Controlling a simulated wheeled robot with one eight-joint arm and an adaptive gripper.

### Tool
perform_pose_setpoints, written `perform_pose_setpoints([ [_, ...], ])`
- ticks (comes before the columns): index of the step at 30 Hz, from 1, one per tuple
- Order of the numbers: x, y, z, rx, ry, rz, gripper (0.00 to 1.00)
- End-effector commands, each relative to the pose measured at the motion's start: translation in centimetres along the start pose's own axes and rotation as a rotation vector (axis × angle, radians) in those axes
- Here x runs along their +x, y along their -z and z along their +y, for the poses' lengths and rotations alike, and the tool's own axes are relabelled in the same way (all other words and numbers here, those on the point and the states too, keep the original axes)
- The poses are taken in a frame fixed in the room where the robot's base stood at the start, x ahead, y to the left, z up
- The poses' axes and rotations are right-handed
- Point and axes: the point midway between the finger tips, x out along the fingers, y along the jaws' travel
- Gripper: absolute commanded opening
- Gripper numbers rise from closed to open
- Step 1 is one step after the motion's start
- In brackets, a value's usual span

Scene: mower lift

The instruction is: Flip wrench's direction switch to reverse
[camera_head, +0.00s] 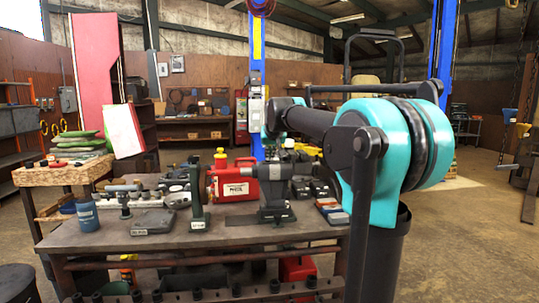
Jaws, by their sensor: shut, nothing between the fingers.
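My arm reaches from the right toward the workbench (230,237), and its far end is above the dark vise (275,205). My gripper (288,156) is small and dark there, blending with the shapes around the vise top; it is shut and empty. I cannot clearly pick out the wrench or its direction switch. I cannot tell whether my gripper touches anything.
A dark green upright piece (198,196), a blue can (87,214) and a flat grey box (153,222) stand left of the vise. Several dark items crowd the bench behind. A blue lift post (257,60) rises behind it. Open floor (470,235) lies at right.

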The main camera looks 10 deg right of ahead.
Motion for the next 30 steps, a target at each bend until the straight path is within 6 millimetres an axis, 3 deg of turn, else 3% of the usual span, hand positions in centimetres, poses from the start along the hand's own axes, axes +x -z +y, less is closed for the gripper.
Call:
perform_pose_setpoints([
  [14,0.8,-1.6,0.0,0.000,0.000,0.128,0.00],
  [30,0.2,-0.9,0.0,0.000,0.000,0.127,0.00],
])
